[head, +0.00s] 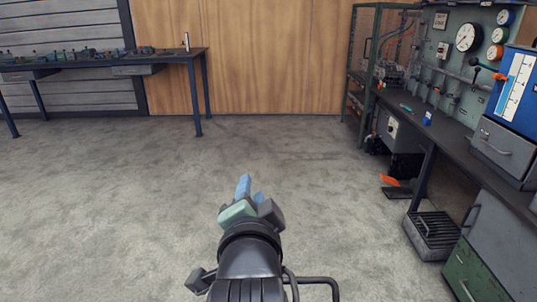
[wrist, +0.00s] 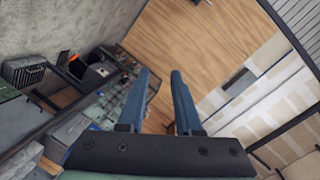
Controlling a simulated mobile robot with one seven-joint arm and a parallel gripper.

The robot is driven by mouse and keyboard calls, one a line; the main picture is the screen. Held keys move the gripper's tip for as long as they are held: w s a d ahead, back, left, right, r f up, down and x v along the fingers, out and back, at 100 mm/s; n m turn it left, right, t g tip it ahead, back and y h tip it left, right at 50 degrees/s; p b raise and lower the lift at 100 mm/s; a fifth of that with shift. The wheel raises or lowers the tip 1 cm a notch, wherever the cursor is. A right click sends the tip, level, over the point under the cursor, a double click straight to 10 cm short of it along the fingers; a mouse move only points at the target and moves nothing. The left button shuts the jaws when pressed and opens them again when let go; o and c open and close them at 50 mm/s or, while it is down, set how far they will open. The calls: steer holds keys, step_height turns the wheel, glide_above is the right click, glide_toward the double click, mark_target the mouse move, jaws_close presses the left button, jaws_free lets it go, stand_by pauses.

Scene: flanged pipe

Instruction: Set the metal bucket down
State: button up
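I cannot make out a metal bucket in either view. My gripper (head: 251,188) reaches forward over the grey floor in the head view, with its blue fingers pointing away from me. In the wrist view my gripper (wrist: 160,74) has its two blue fingers apart, with only the distant wooden wall showing between them. It holds nothing that I can see. The floor directly under my arm is hidden in the head view.
A workbench (head: 443,122) with gauges and a blue box (head: 517,90) lines the right side. A dark ribbed box (head: 434,232) stands on the floor there. A dark table (head: 177,58) with small parts stands back left. The middle floor (head: 290,160) is clear.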

steer(key=s+d+r+n+t, duration=0.1)
steer(key=s+r+n+t, duration=0.2)
steer(key=r, duration=0.7)
steer(key=s+r+n+t, duration=0.4)
steer(key=s+r, duration=0.3)
steer(key=r, duration=0.3)
steer(key=s+d+r+n+t, duration=0.1)
steer(key=s+r+n+t, duration=0.2)
steer(key=r, duration=0.7)
steer(key=s+t, duration=0.1)
steer(key=s, duration=0.1)
steer(key=shift+s+d+n+t+h, duration=0.3)
steer(key=shift+n+t, duration=0.1)
step_height(320, 180, up, 29)
steer(key=p, duration=2.8)
steer(key=shift+f+p, duration=0.2)
steer(key=shift+p, duration=0.1)
